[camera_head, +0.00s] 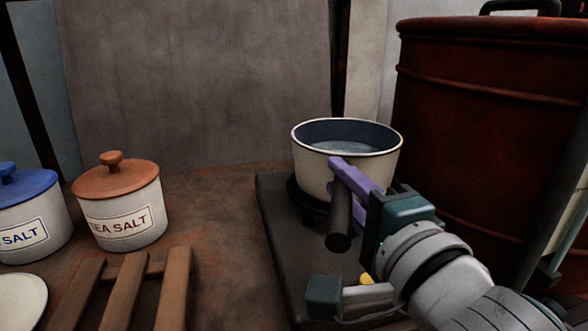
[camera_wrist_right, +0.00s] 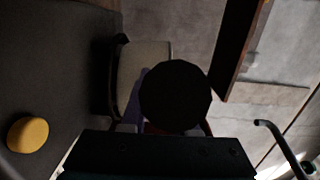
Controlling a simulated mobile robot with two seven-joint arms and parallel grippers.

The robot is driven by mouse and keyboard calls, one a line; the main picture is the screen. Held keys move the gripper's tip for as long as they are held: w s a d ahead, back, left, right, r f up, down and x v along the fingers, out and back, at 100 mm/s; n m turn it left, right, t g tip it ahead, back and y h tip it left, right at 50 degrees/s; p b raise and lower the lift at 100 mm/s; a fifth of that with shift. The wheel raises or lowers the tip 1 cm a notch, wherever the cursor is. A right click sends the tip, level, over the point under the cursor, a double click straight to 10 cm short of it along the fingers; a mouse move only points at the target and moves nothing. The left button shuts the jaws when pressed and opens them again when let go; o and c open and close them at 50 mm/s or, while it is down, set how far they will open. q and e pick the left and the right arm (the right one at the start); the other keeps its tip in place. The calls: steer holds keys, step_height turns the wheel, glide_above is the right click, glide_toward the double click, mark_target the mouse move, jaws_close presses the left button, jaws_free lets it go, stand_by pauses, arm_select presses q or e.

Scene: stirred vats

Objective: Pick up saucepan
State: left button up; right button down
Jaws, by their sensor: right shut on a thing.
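The saucepan (camera_head: 312,167) is cream-white outside and dark blue inside, with pale liquid in it. It is upright at the dark burner of the stove; I cannot tell whether it touches it. Its dark handle (camera_head: 339,222) points toward me. My right gripper (camera_head: 348,182), with purple fingers, is shut on the handle. In the right wrist view the round handle end (camera_wrist_right: 175,95) hides most of the grip, and part of the pan's pale wall (camera_wrist_right: 150,52) shows behind it. My left gripper is not in view.
The dark stove top (camera_head: 280,235) has a yellow knob (camera_head: 367,280). A large red vat (camera_head: 480,130) stands close on the right. Two salt jars, orange-lidded (camera_head: 125,215) and blue-lidded (camera_head: 30,225), a wooden rack (camera_head: 122,290) and a white plate (camera_head: 20,300) are at left.

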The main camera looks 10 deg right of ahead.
steer(key=shift+r, duration=0.25)
steer(key=shift+r, duration=0.1)
